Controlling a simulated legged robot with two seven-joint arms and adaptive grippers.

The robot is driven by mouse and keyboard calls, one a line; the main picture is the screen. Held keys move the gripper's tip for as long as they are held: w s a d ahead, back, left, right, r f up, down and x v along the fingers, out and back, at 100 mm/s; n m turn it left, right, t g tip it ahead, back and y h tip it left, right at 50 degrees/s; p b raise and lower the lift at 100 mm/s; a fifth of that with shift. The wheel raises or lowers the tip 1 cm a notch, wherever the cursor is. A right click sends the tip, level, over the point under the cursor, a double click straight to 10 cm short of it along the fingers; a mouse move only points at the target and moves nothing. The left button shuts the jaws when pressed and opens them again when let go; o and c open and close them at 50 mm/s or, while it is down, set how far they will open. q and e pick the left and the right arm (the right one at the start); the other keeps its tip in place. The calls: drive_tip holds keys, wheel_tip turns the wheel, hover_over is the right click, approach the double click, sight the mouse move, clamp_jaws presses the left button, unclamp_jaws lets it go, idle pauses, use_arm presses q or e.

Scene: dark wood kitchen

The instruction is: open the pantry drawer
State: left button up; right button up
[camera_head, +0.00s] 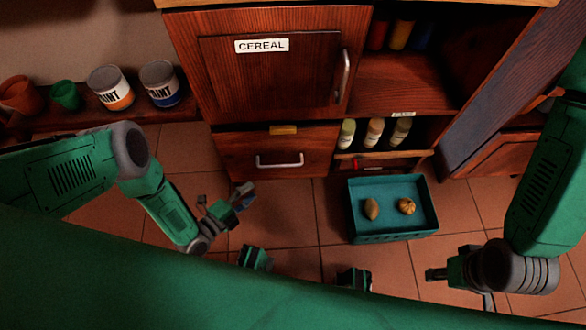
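The pantry drawer (243,159) is a dark wood front below the cupboard door marked CEREAL. It looks shut, and its silver bar handle (280,164) is clear of both grippers. My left gripper (232,197) is below and to the left of the handle, apart from it. Its fingers look spread and hold nothing I can make out. My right gripper (456,286) is low at the right, beyond the teal crate and far from the drawer. Its fingers also look spread, with nothing seen between them.
A teal crate (395,237) with two small food items stands on the tiled floor right of the drawer. The CEREAL door (220,90) is shut. Open shelves at right hold jars (373,133). Paint cans (111,88) and pots stand on a left shelf.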

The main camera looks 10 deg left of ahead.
use_arm(q)
drive_tip(key=m+b, duration=0.1)
drive_tip(key=b, duration=0.1)
approach(281, 165)
drive_tip(key=w+d+f, duration=0.1)
drive_tip(key=b+x, duration=0.1)
drive_tip(key=x, duration=0.1)
drive_tip(key=b+x, duration=0.1)
drive_tip(key=x, duration=0.2)
drive_tip(key=b+x, duration=0.1)
drive_tip(key=x, duration=0.2)
drive_tip(key=shift+w+a+f, duration=0.15)
drive_tip(key=shift+w+a, duration=0.05)
drive_tip(key=shift+a, duration=0.05)
drive_tip(key=shift+w+d, duration=0.25)
drive_tip(key=shift+d, duration=0.1)
drive_tip(key=shift+a, duration=0.2)
clamp_jaws()
use_arm(e)
drive_tip(key=f, duration=0.6)
drive_tip(key=shift+s+d, duration=0.15)
drive_tip(key=shift+d, duration=0.15)
